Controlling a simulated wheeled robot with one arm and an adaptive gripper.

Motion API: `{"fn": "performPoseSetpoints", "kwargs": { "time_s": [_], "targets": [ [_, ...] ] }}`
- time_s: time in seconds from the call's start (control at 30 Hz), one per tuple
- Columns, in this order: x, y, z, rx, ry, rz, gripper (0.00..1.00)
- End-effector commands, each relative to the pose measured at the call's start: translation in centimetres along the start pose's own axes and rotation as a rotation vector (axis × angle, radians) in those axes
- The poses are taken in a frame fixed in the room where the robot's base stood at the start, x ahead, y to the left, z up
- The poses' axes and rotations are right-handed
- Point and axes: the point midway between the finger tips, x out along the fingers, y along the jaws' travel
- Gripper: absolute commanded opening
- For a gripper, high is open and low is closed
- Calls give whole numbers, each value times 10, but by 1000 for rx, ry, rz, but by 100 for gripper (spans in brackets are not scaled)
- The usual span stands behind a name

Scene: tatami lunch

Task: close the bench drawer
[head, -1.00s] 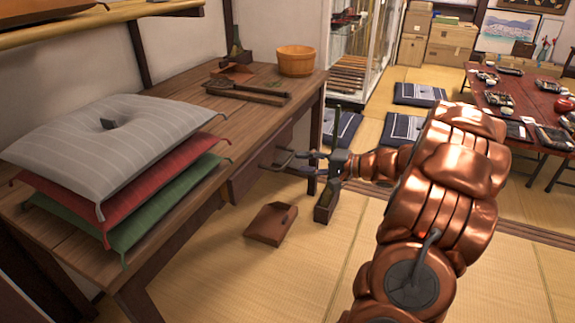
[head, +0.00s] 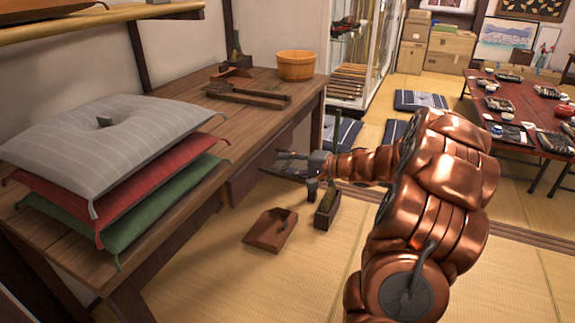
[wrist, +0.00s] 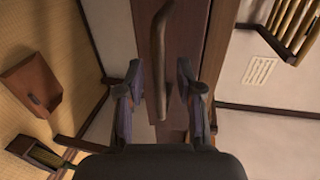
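The wooden bench (head: 185,105) runs along the wall at the left in the head view. Its dark brown drawer (head: 246,180) shows below the top, near the far end; how far it stands out is hard to tell. In the wrist view, the drawer front (wrist: 187,40) carries a long curved bar handle (wrist: 158,45). My gripper (head: 277,164) is beside the drawer front. In the wrist view my gripper (wrist: 160,88) is open, one finger on each side of the handle's lower end. I cannot tell whether either finger touches it.
Stacked cushions (head: 105,150), tools and a wooden tub (head: 296,65) are on the bench. Open tatami lies right of the bench.

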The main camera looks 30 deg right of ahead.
Motion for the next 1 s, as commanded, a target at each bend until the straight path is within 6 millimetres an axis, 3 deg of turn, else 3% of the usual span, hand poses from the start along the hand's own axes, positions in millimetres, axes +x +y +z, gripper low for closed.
{"fn": "performPoseSetpoints", "kwargs": {
  "time_s": [0.07,0.3,1.0],
  "targets": [
    [0,0,0,0,0,0,26],
    [0,0,0,0,0,0,1],
    [0,-3,-3,4,6,0,0]
  ]
}}
